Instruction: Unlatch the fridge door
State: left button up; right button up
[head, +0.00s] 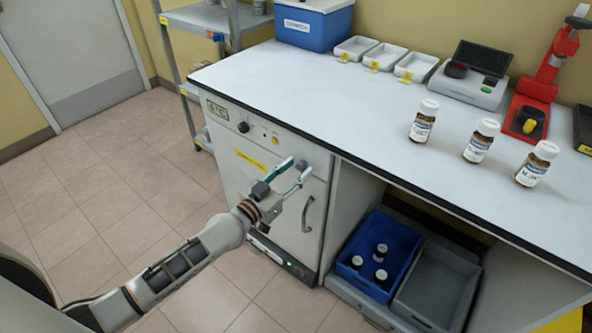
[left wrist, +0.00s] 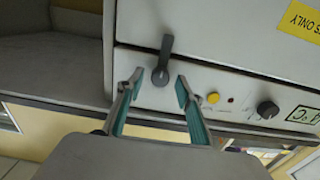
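The fridge (head: 232,165) is a light grey cabinet under the left end of the counter, with a curved door handle (head: 307,214). Its latch is a dark turning lever (left wrist: 163,62) on the front; in the head view it shows only as a dark spot (head: 301,164) by my fingers. My left gripper (head: 297,168) is open and empty in front of the fridge. In the left wrist view its teal-padded fingers (left wrist: 157,88) are apart, with the lever's round hub roughly between their tips. I cannot tell whether either finger touches it. My right gripper is not in view.
Brown bottles (head: 478,141) stand on the white counter (head: 330,110). A blue crate (head: 348,272) with several vials and a grey crate (head: 437,285) sit in the open bay right of the fridge. The tiled floor (head: 130,190) to the left is clear.

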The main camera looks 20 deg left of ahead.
pick_arm(q)
grip_shut()
